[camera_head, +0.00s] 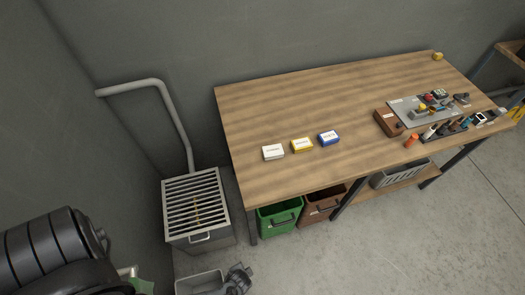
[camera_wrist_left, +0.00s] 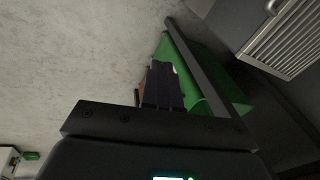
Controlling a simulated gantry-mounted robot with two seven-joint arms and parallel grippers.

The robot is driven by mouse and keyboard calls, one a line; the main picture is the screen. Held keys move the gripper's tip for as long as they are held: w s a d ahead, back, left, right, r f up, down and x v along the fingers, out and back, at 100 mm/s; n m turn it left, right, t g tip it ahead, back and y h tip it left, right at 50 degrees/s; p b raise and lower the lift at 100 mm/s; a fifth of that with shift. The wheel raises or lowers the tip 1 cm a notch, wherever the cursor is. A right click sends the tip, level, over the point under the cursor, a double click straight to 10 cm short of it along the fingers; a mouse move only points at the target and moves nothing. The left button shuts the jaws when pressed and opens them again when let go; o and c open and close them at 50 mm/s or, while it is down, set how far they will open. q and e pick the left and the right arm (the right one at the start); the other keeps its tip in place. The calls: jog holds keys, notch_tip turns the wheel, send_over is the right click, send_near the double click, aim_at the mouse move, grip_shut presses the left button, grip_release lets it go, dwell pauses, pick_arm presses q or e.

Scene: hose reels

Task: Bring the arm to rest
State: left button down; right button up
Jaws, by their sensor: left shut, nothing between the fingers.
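My left arm (camera_head: 55,250) comes in at the lower left corner of the head view as a large dark ribbed link. My left gripper (camera_wrist_left: 163,84) shows in the left wrist view with its dark fingers together and nothing held between them. Behind the fingers in that view is a green bin (camera_wrist_left: 220,85), with the pale concrete floor to the left. I cannot tell how far the fingertips are from the bin. My right gripper is in neither view.
A wooden table (camera_head: 270,105) holds white, yellow and blue boxes and a cluttered right end. Below stand a green bin (camera_head: 277,218) and a brown bin (camera_head: 322,204). A slatted metal box (camera_head: 196,205) stands left of the table. A dark mechanical piece (camera_head: 238,279) shows low down.

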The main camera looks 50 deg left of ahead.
pick_arm(q)
jog(key=w+a+r+n+t+h, duration=0.1)
jog(key=w+r, duration=0.4)
jog(key=r, duration=0.7)
jog(key=w+a+r+h, duration=0.15)
jog(key=w+r, duration=0.25)
jog(key=r, duration=0.8)
jog(key=w+p+v, duration=0.2)
jog(key=p+v, duration=0.5)
jog(key=v, duration=0.7)
jog(key=w+r+p+v, duration=0.1)
jog(key=w+p+v, duration=0.2)
jog(key=p+v, duration=0.5)
notch_tip(320, 180, up, 7)
jog(key=shift+s+a+r+m+t+p, duration=0.1)
jog(key=shift+s+a+m+t+p, duration=0.25)
jog(key=shift+s, duration=0.25)
